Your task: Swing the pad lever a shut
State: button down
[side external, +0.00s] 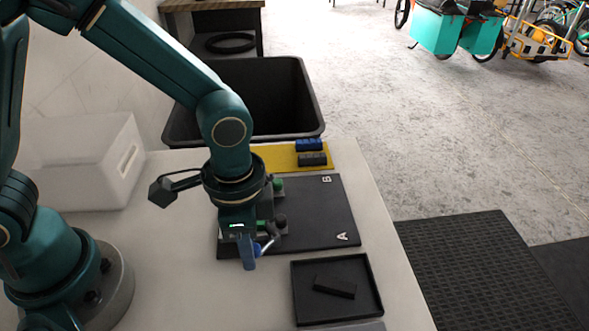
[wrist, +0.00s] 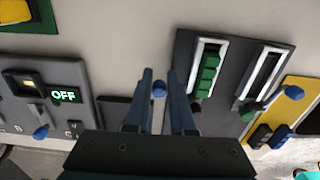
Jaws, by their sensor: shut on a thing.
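The dark board (side external: 325,210) lies on the table with labels A and B. In the wrist view, its nearer slot holds a green ribbed pad (wrist: 207,72); the farther slot (wrist: 263,75) looks empty. The blue knob of pad lever a (wrist: 159,89) sits between the fingers of my gripper (wrist: 160,88), out to the left of the green slot. The lever's arm is mostly hidden behind the right finger. In the side view, my gripper (side external: 249,262) is low at the board's left front edge. The other lever's blue knob (wrist: 293,92) points right, beyond the empty slot.
A black tray (side external: 375,290) with a dark block (side external: 335,287) lies in front of the board. A yellow mat (side external: 275,157) with blue and dark blocks is behind it. A black bin (side external: 290,95) and white box (side external: 80,165) stand farther back. A panel reads OFF (wrist: 64,95).

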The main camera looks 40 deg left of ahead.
jog(key=shift+a, duration=0.15)
jog(key=shift+w+a+r, duration=0.1)
jog(key=shift+w+a, duration=0.15)
jog(key=shift+a, duration=0.3)
jog(key=shift+w+a, duration=0.25)
jog(key=shift+a, duration=0.2)
jog(key=c, duration=0.9)
grip_release()
jog(key=shift+r, duration=3.7)
